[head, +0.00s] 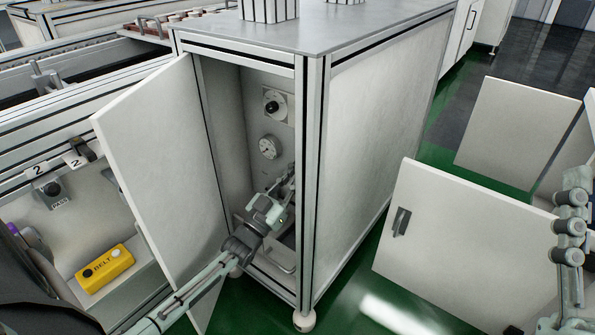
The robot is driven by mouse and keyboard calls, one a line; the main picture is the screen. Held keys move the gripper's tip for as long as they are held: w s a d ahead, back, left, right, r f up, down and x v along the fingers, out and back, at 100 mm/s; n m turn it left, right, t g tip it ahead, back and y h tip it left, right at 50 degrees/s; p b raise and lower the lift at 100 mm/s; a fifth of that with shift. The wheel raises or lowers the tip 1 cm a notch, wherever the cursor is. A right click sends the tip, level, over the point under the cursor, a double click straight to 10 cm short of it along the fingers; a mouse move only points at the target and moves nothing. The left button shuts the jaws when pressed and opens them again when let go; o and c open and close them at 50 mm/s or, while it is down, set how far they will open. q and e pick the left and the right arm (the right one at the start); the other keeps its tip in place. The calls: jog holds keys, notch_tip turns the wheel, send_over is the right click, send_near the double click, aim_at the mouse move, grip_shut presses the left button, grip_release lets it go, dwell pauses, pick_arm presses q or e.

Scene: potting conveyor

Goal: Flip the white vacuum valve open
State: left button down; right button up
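The cabinet (385,115) stands in the middle with its door (160,150) swung open to the left. Inside, on the back panel, are a black knob (271,107) on a pale plate and a round gauge (268,147) below it. My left gripper (288,178) reaches into the cabinet below and right of the gauge, its fingers close to the panel. I cannot make out the white vacuum valve; the gripper covers part of the panel there. Whether the fingers are open or hold anything is too small to tell. My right arm shows at the right edge, its fingertips not clear.
A pale panel with a dark handle (401,221) stands at right, near another pale panel (515,130). The green floor (340,290) is clear beside the cabinet. The door's edge stands close to my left arm.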

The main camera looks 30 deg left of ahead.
pick_arm(q)
jog(key=c, duration=1.5)
grip_release()
jog(key=shift+c, duration=0.2)
jog(key=d+v, duration=0.1)
jog(key=v, duration=1.1)
jog(key=shift+a, duration=0.45)
